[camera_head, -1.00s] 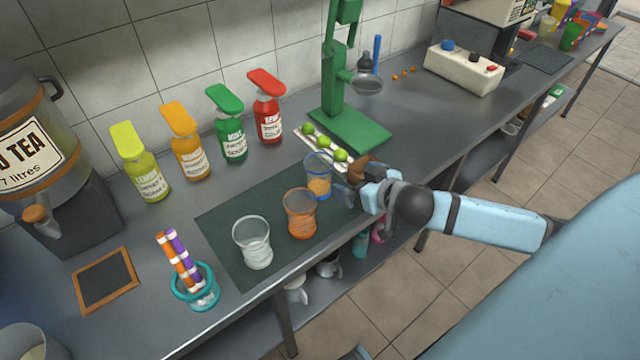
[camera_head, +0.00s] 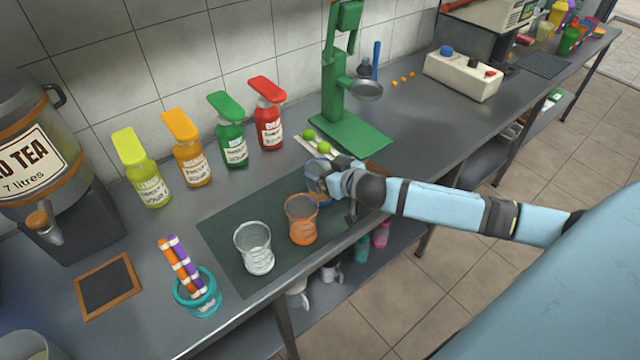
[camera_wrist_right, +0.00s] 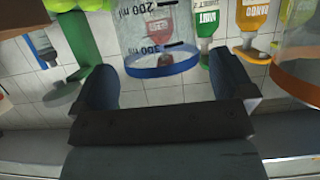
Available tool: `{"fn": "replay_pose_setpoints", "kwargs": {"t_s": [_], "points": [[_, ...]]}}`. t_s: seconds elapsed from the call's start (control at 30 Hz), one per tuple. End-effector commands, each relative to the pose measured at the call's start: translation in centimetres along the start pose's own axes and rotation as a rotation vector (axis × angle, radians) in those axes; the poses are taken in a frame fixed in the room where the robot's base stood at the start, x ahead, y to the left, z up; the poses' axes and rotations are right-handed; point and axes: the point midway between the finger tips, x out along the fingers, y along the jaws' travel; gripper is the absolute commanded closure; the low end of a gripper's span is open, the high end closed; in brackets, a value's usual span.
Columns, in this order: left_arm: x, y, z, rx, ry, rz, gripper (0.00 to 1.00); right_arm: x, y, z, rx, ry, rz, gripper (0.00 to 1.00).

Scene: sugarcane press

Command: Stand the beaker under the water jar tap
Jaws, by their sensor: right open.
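Three beakers stand upright in a row on the dark mat (camera_head: 222,228): a clear one (camera_head: 255,248), an orange one (camera_head: 301,222) and a blue-rimmed one (camera_head: 316,172). My right gripper (camera_head: 326,182) is open at the blue-rimmed beaker and partly hides it in the head view. In the right wrist view, the blue-rimmed beaker (camera_wrist_right: 162,50) shows ahead between the spread fingers, upside down. The orange-rimmed beaker (camera_wrist_right: 301,65) is at the right there. A jar (camera_head: 45,145) labelled "TEA 7 litres" with a tap (camera_head: 45,226) stands at the left; no jar labelled water shows. My left gripper is out of view.
Syrup bottles (camera_head: 186,157) line the wall. A green press (camera_head: 345,135) and a tray of limes (camera_head: 313,143) are behind my right gripper.

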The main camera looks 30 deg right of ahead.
Motion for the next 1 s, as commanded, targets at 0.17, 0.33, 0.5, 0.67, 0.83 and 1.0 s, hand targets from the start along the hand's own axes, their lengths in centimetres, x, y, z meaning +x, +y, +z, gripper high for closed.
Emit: {"fn": "replay_pose_setpoints", "kwargs": {"t_s": [0.17,0.33,0.5,0.67,0.83,1.0], "points": [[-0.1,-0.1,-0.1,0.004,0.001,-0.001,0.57,2.3,-0.1,-0.2,0.0,0.002,0.0,0.0],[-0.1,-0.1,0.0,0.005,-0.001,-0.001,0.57,3.0,-0.1,-0.1,-0.001,0.0,-0.001,0.0],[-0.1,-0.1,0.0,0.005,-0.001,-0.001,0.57,3.0,-0.1,-0.1,-0.001,0.0,-0.001,0.0],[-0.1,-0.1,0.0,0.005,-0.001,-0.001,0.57,3.0,-0.1,-0.1,-0.001,0.0,-0.001,0.37],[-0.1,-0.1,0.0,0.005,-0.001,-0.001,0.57,3.0,-0.1,-0.2,-0.001,0.001,-0.001,0.67],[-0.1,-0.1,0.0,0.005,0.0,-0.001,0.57,3.0,-0.1,-0.2,-0.001,0.001,-0.001,0.68]]}}
